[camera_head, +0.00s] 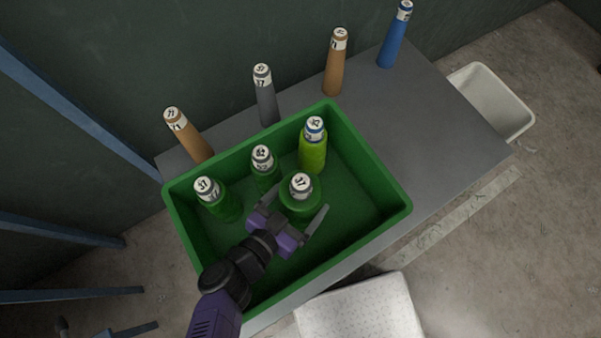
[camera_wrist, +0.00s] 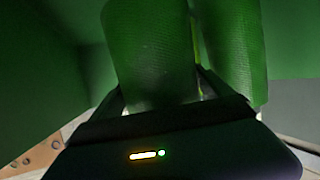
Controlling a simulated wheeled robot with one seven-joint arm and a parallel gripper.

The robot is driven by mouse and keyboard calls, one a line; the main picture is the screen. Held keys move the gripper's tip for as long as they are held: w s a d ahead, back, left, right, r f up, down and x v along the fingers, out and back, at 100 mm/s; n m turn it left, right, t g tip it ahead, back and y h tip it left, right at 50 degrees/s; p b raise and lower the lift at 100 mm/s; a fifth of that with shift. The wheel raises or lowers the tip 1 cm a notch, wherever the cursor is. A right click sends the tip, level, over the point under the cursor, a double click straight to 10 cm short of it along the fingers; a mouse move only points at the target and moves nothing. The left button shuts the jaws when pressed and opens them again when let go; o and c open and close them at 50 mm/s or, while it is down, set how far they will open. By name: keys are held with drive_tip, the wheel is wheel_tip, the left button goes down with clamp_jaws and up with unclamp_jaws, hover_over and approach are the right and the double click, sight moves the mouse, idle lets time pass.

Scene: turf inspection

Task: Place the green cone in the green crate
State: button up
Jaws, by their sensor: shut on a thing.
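A green cone (camera_head: 301,205) with a numbered white and grey top is between the fingers of my gripper (camera_head: 296,207), inside the green crate (camera_head: 378,170). My gripper is shut on this cone, which also shows in the wrist view (camera_wrist: 150,60), close in front of the palm. The cone looks upright; whether its base touches the crate floor is hidden. Two more green cones, a left one (camera_head: 225,206) and a middle one (camera_head: 266,177), and a yellow-green cone (camera_head: 312,155) stand in the crate. Another green cone (camera_wrist: 236,50) shows just right of the held one in the wrist view.
The crate rests on a grey table (camera_head: 430,130). Behind it stand an orange cone (camera_head: 192,140), a grey cone (camera_head: 267,103), another orange cone (camera_head: 335,70) and a blue cone (camera_head: 393,42). White bins stand right (camera_head: 490,100) and in front (camera_head: 360,310). The crate's right side is free.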

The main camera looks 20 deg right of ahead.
drive_tip(key=shift+f, duration=1.4)
drive_tip(key=shift+f, duration=0.1)
drive_tip(key=o, duration=1.8)
drive_tip(key=b+v, duration=0.1)
drive_tip(key=v, duration=0.6)
drive_tip(key=shift+s+a+b, duration=0.15)
drive_tip(key=shift+s+b, duration=0.05)
drive_tip(key=shift+b, duration=0.15)
